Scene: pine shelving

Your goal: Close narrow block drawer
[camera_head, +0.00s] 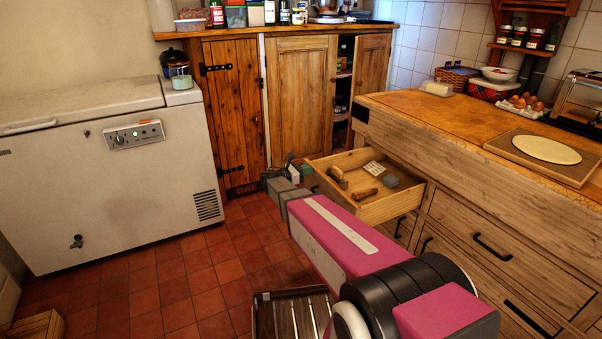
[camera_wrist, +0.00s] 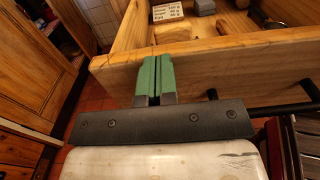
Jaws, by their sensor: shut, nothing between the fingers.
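The narrow block drawer (camera_head: 395,206) is pulled out from the far left end of the butcher-block counter. In the head view, my arm hides part of the drawer.
A white chest freezer (camera_head: 110,150) stands left. A wooden cabinet (camera_head: 300,95) with one door ajar stands behind. A slatted crate (camera_head: 290,312) sits on the tiled floor below my arm.

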